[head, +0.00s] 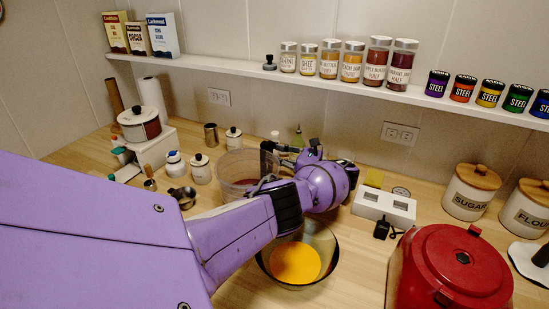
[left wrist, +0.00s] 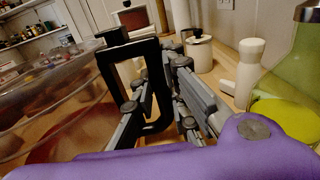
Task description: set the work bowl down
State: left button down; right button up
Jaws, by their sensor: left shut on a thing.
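The work bowl (head: 238,176) is a clear round tub with a reddish bottom, near the middle of the counter in the head view. In the left wrist view its clear wall (left wrist: 50,90) fills the left side, with a black loop handle (left wrist: 108,75) beside it. My left gripper (head: 278,150) is at the bowl's right side, shut on the handle; its grey fingers show in the left wrist view (left wrist: 180,95). The bowl looks upright. My arm hides part of its lower right, and I cannot tell whether its base touches the counter. My right gripper is not in view.
A glass bowl of orange contents (head: 297,263) stands below my forearm. A red appliance (head: 452,268) is front right, a white two-slot box (head: 384,207) behind it. White lidded jars (head: 200,170) and a metal cup (head: 183,196) stand left of the work bowl. A green bottle (left wrist: 285,85) is near my gripper.

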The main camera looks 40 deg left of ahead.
pick_arm(q)
jog(key=shift+r, duration=0.15)
jog(key=c, duration=1.7)
grip_release()
jog(key=shift+c, duration=0.2)
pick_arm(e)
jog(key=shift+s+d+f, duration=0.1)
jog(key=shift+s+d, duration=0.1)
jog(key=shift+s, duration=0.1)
